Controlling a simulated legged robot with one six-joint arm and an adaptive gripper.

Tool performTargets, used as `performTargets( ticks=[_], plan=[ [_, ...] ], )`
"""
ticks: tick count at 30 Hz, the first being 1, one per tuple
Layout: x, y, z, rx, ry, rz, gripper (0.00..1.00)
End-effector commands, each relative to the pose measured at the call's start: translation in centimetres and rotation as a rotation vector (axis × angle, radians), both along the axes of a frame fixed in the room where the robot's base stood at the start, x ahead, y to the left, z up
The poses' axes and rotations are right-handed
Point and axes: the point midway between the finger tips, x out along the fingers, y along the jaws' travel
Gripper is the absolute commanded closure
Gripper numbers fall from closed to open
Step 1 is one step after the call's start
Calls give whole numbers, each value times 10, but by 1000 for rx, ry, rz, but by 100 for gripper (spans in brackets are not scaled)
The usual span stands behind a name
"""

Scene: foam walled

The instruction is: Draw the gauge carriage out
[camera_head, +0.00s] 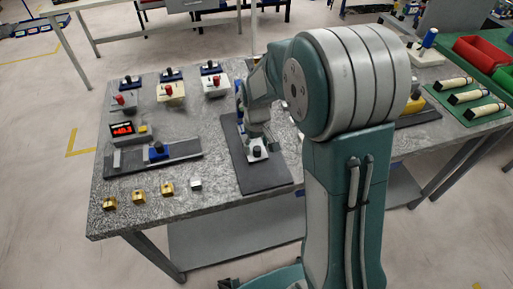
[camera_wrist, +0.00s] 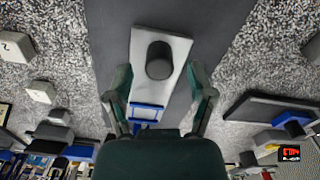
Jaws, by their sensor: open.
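A white plate with an upright black knob (camera_wrist: 159,60) lies on a dark strip; it also shows in the head view (camera_head: 258,152). My gripper (camera_wrist: 160,97) is open, its two fingers apart on either side of the plate's near part, with the knob beyond the tips. It also shows in the head view (camera_head: 262,138), just behind the knob. I cannot tell whether the fingers touch the plate. A blue block with a dark knob (camera_head: 157,151) sits on a grey rail (camera_head: 184,148) at the left. I cannot tell which of these two is the gauge carriage.
A red-lit display (camera_head: 122,129) stands behind the rail. Several brass blocks (camera_head: 138,197) line the table's front left. Boxes with red knobs (camera_head: 170,91) stand at the back left. Red bins (camera_head: 480,55) are at the far right. My arm hides the table's middle right.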

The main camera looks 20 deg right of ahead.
Motion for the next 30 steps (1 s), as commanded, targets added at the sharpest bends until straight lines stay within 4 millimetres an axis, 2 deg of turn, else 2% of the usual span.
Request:
performTargets(
  ticks=[5,13,14,15,17,18,30],
  plan=[
    [0,0,-14,0,-1,0,30],
    [0,0,-16,1,-2,0,30],
    [0,0,-16,1,-2,0,39],
    [0,0,-16,1,-2,0,57],
    [0,0,-16,1,-2,0,83],
    [0,0,-16,1,-2,0,100],
    [0,0,-17,0,0,0,100]
  ],
)
